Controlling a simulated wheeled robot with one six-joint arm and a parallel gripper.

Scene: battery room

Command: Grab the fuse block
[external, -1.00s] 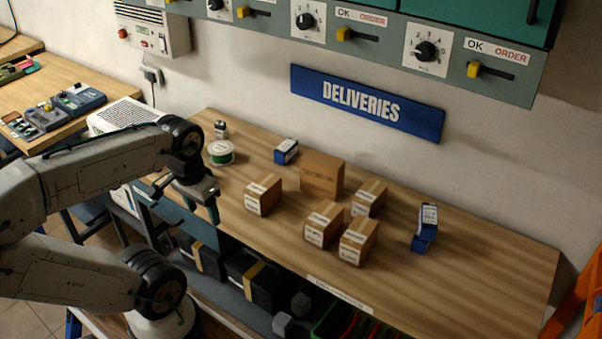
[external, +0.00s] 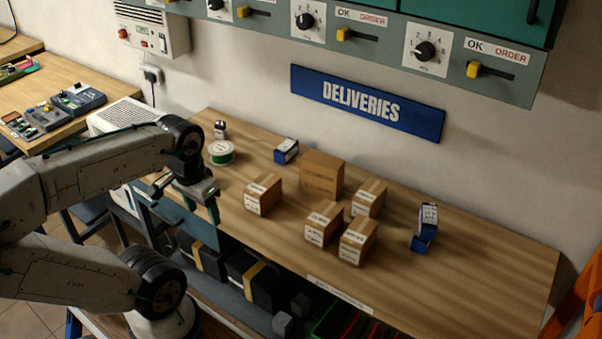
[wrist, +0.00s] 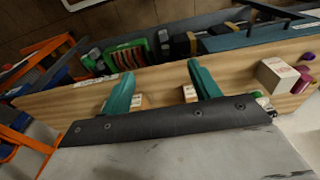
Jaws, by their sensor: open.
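I cannot pick out the fuse block for certain. Small items on the deliveries bench (external: 480,270) include a blue and white box (external: 286,150), a small dark and white item (external: 220,129) and a blue and white stack (external: 425,228) at the right. My gripper (external: 201,205) hangs by the bench's left front edge, pointing down, in front of the green spool (external: 221,153). In the wrist view, its two teal fingers (wrist: 160,72) are spread apart with nothing held between them. Parts of cartons show behind and beside the fingers.
Several brown cartons (external: 322,175) stand mid-bench. A shelf below holds black cases (external: 250,280). Another table (external: 30,85) at the left carries grey and blue devices (external: 78,99). A switch panel (external: 380,45) hangs above. The bench's right end is mostly clear.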

